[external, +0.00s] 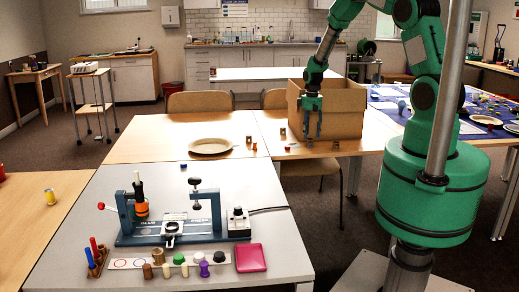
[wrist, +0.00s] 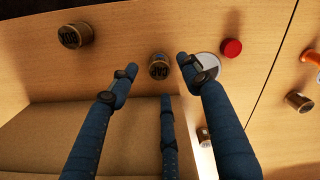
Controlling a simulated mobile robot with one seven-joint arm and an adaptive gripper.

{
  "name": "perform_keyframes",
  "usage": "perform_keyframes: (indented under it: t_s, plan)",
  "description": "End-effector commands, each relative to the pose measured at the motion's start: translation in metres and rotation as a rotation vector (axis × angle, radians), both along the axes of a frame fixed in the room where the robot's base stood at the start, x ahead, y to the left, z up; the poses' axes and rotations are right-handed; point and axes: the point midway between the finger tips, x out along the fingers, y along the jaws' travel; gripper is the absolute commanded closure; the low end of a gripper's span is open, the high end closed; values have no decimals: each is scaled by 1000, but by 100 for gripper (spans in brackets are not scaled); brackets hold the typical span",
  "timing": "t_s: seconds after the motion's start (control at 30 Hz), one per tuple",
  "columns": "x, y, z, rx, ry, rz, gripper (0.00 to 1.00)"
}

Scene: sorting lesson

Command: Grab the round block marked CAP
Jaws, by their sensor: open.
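A short round block with a dark top marked CAP (wrist: 159,66) stands on the wooden table in the wrist view. My gripper (wrist: 158,73) is open, its fingers spread around the line of sight to the block, with a third finger below it. I cannot tell how far above the block the fingertips are. In the external view my gripper (external: 312,135) points down over the table, beside the cardboard box. Which of the small blocks there is the CAP one is too small to tell.
Another round marked block (wrist: 76,36) stands upper left in the wrist view. A white-and-grey disc (wrist: 205,66) lies close to the right finger, with a red disc (wrist: 231,47) beyond it. The open cardboard box (external: 345,110) is a tall obstacle. A plate (external: 211,146) lies left.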

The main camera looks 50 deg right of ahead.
Motion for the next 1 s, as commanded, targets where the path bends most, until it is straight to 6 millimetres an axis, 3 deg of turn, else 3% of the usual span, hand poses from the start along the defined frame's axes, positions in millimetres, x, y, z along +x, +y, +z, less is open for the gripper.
perform_keyframes:
  t_s: [0.4,1.0]
  plan:
    - [0,-1,-45,1,2,0,52]
    - [0,-1,-48,0,1,0,52]
